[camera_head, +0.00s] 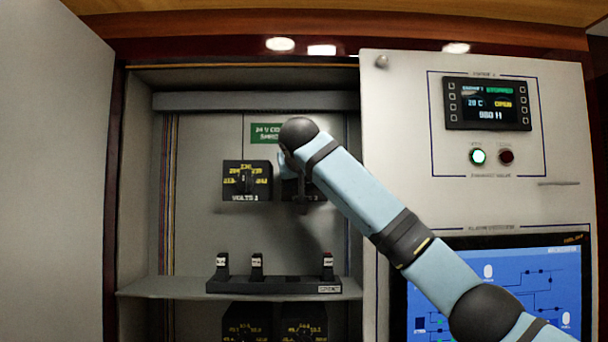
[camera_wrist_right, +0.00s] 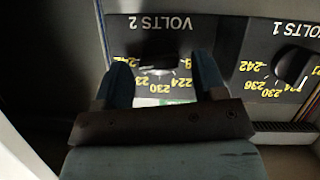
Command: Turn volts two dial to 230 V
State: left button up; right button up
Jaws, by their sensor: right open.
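The volts two dial is a black knob on a black plate labelled VOLTS 2 (camera_wrist_right: 160,26), shown upside down in the right wrist view. The knob (camera_wrist_right: 158,60) is dark and partly shaded, and its pointer direction is hard to read. Yellow numbers, including 224 and 230, run along the scale. My right gripper (camera_wrist_right: 163,78) is open, with one finger on each side of the knob; I cannot tell whether they touch it. In the head view my right arm covers most of this dial (camera_head: 296,193). My left gripper is not in view.
The VOLTS 1 dial (camera_head: 247,181) sits just left, close to my right gripper. A shelf (camera_head: 150,287) with a row of small breakers (camera_head: 257,266) lies below. More dials (camera_head: 247,325) sit under it. A panel with a screen (camera_head: 487,104) stands at the right.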

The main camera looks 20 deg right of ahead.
jog(key=shift+d, duration=0.1)
jog(key=c, duration=0.9)
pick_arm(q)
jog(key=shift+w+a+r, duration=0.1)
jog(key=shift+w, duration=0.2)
pick_arm(e)
jog(key=shift+w, duration=0.1)
pick_arm(q)
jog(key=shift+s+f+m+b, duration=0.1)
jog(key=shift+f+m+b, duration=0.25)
jog(key=shift+b, duration=0.35)
pick_arm(e)
jog(key=shift+w+a+f+n+t+h, duration=0.1)
jog(key=shift+a+f+n+t+h, duration=0.1)
jog(key=shift+n+h, duration=1.3)
jog(key=shift+s+a+f+n+t+h, duration=0.15)
jog(key=shift+n+h, duration=0.5)
jog(key=shift+n, duration=1.8)
jog(key=shift+w+a+f+n+t+h, duration=0.2)
jog(key=shift+n+h, duration=0.85)
jog(key=shift+n, duration=0.9)
